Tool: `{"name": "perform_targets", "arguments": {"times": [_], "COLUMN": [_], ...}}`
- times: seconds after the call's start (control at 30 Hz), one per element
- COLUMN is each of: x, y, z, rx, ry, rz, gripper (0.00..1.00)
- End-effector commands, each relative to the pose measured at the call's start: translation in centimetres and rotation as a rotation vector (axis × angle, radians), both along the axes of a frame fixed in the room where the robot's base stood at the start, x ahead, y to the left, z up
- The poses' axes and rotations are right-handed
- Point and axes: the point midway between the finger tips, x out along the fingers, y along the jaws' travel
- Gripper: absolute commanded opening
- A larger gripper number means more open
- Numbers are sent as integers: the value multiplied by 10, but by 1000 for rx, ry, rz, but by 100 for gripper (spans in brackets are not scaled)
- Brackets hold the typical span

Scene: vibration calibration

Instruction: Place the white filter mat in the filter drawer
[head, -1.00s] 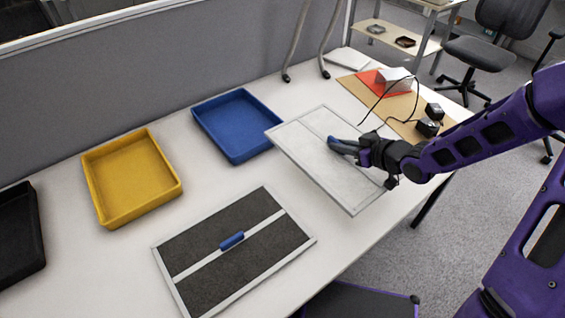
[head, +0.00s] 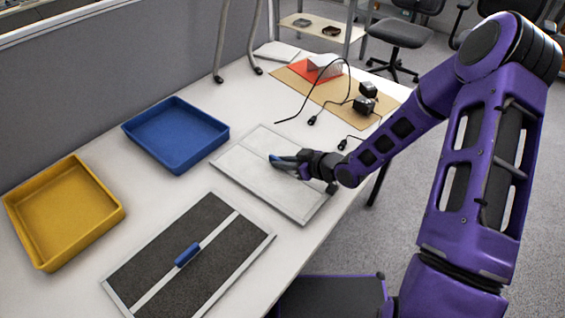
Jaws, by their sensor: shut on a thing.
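The white filter mat (head: 258,178) is a pale rectangular panel with a thin grey frame and a light strip across it. It is right of centre, flat on the table or just above it; I cannot tell which. My gripper (head: 284,163) is over its middle, shut on the mat's grip, with a bit of blue showing at the fingertips. The fingers hide most of that grip. A blue open tray (head: 176,136) and a yellow open tray (head: 64,212) are to the left. I cannot tell which thing is the filter drawer.
A dark framed filter panel (head: 150,265) with a blue handle lies in front of the white mat. Behind are a brown board (head: 290,88), a red sheet, black adapters (head: 364,104) and loose cables. A grey partition borders the far side.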

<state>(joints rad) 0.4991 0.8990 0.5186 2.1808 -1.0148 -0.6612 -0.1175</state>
Motion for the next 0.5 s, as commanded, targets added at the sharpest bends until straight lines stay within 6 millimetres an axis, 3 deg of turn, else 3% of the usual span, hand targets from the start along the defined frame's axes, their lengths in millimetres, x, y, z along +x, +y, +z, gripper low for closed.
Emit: {"name": "perform_targets", "arguments": {"times": [0.17,0.2,0.37,0.5], "x": [0,0,0,0], "y": [0,0,0,0], "z": [-3,-4,-3,-3], "rx": [0,0,0,0], "ry": [0,0,0,0], "rz": [0,0,0,0], "gripper": [0,18,46,46]}}
